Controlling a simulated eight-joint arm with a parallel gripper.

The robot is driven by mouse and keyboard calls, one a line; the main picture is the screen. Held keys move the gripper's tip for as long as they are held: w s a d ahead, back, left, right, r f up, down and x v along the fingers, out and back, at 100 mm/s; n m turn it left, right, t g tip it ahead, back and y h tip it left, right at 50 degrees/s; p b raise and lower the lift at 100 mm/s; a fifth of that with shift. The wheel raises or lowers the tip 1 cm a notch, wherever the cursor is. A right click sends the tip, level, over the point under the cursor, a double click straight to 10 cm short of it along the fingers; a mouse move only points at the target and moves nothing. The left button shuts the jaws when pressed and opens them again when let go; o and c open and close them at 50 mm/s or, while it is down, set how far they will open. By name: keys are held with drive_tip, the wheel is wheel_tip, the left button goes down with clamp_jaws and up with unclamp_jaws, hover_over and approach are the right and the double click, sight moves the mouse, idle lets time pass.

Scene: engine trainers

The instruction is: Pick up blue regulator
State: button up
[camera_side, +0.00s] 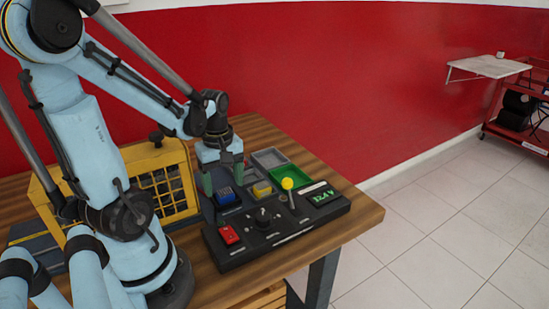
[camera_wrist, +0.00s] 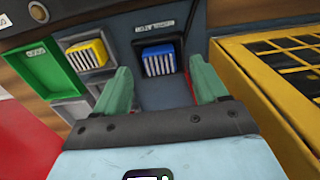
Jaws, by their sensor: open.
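The blue regulator (camera_side: 225,196) is a small finned block with a blue top. It sits in a dark tray compartment on the table. In the wrist view the blue regulator (camera_wrist: 159,60) shows ahead of and between the two fingers. My gripper (camera_side: 222,178) has green fingers and is above the regulator in the side view. In the wrist view my gripper (camera_wrist: 163,82) is open with nothing between its fingertips. The fingers appear apart from the regulator, though the exact height gap cannot be told.
A yellow regulator (camera_wrist: 87,54) sits in the neighbouring compartment, with a green bin (camera_wrist: 62,66) beside it. A yellow caged engine trainer (camera_side: 165,180) stands close on the other side. A black control panel (camera_side: 275,232) with a yellow-knobbed lever (camera_side: 288,184) lies in front.

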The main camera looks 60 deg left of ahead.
drive_tip(key=shift+f, duration=0.95)
drive_tip(key=shift+c, duration=0.4)
drive_tip(key=c, duration=1.2)
drive_tip(key=shift+o, duration=0.2)
drive_tip(key=shift+r, duration=0.15)
drive_tip(key=shift+r, duration=0.7)
drive_tip(key=r, duration=0.1)
drive_tip(key=d+r, duration=0.1)
drive_tip(key=r, duration=0.1)
drive_tip(key=d+r, duration=0.9)
drive_tip(key=d, duration=0.1)
drive_tip(key=shift+w+d+r, duration=0.15)
drive_tip(key=shift+w+d, duration=0.15)
